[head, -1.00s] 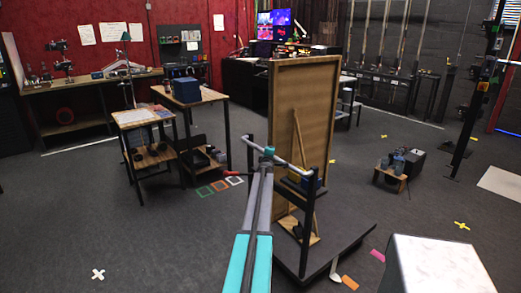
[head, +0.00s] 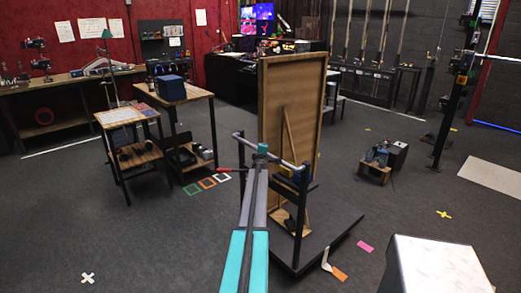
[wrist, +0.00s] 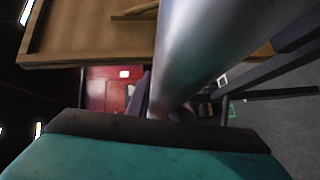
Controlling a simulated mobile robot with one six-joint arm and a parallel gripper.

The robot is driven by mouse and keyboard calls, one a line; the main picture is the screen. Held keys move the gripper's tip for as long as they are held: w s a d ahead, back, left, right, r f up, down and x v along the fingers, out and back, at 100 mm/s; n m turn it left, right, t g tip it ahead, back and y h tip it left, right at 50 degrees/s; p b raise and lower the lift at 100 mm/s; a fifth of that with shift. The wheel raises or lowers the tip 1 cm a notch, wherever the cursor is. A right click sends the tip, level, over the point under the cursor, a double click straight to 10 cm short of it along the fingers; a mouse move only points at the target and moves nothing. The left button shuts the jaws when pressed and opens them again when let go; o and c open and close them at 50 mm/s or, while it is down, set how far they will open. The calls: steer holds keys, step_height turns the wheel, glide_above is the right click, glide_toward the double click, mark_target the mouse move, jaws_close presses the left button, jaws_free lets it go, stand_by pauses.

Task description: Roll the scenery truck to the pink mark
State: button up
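The scenery truck is a tall wooden panel (head: 290,105) with a brace on a low dark platform (head: 335,235). A grey push bar (head: 285,160) on dark posts stands on its near side. The pink mark (head: 365,247) lies on the floor just right of the platform, apart from its edge. My gripper (head: 262,149) is at the push bar, near its middle. In the wrist view a thick grey bar (wrist: 205,45) runs close to the camera, above a teal part with a dark edge. Whether the fingers are closed around the bar is hidden.
An orange mark (head: 340,274) lies by the platform's front corner. A pale-topped box (head: 435,265) stands at the lower right. Tables (head: 128,117) stand left. Open floor lies to the left front and right.

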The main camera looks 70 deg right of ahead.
steer(key=o, duration=0.3)
steer(key=shift+s+a+r, duration=0.1)
steer(key=shift+s+r, duration=0.05)
steer(key=shift+s, duration=0.4)
steer(key=shift+w+v, duration=0.1)
steer(key=shift+v, duration=3.3)
steer(key=shift+w+v, duration=0.15)
steer(key=shift+v, duration=3.25)
steer(key=shift+a, duration=0.1)
